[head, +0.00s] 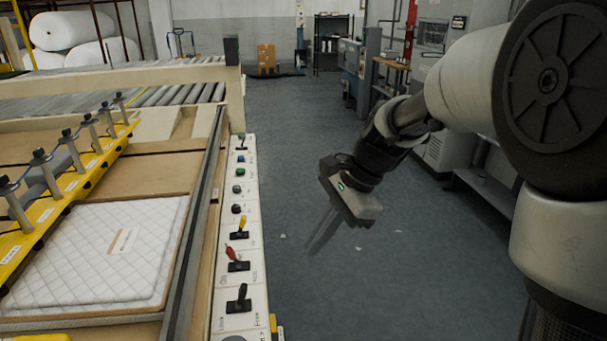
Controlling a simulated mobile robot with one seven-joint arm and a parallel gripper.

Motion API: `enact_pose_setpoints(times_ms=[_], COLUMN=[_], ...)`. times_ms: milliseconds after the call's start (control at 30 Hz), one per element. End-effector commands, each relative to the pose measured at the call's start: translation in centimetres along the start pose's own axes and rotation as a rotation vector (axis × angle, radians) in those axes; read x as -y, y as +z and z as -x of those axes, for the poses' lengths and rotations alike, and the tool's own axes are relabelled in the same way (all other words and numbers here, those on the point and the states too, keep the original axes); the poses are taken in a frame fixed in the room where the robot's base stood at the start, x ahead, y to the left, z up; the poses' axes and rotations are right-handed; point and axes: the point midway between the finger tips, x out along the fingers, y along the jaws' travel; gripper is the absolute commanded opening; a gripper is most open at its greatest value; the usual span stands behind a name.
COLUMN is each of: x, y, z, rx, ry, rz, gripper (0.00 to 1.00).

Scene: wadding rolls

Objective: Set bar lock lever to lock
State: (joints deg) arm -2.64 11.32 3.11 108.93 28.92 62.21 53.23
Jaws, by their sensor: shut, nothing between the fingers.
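A black lever (239,298) stands on the white control panel (247,190) at the near end. Small lettering that looks like "Lock" is left of its base and "Free" right of it. The handle looks nearly upright with a slight lean right. A red lever (234,255) and a yellow lever (240,228) stand farther along the panel. My gripper (314,246) hangs over the open floor to the right of the panel. It is shut and empty, fingers pointing down, apart from all the levers.
A white quilted pad (95,250) lies on the wooden table left of the panel. A yellow bar (75,185) with several upright metal posts crosses the table. Buttons (238,189) line the panel's far part. Machines stand at the right.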

Motion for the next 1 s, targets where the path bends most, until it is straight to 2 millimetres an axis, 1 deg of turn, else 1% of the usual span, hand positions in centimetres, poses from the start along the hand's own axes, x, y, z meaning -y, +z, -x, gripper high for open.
enact_pose_setpoints(times_ms=[33,100,200,300,600,733,867,1000], x=[0.8,1.7,2.6,3.0,3.0,2.9,2.8,2.6], y=[-1.0,-1.3,-1.6,-1.6,-1.6,-1.5,-1.3,-0.9], z=[-3.4,-5.6,-7.5,-8.1,-8.1,-8.7,-10.6,-13.6], rx=[0.041,0.084,0.122,0.139,0.14,0.14,0.139,0.14], ry=[0.017,0.032,0.047,0.053,0.054,0.056,0.058,0.059], rz=[-0.072,-0.159,-0.24,-0.275,-0.279,-0.278,-0.277,-0.277], gripper=[0.0,0.0,0.0,0.0,0.0,0.0,0.0,0.0])
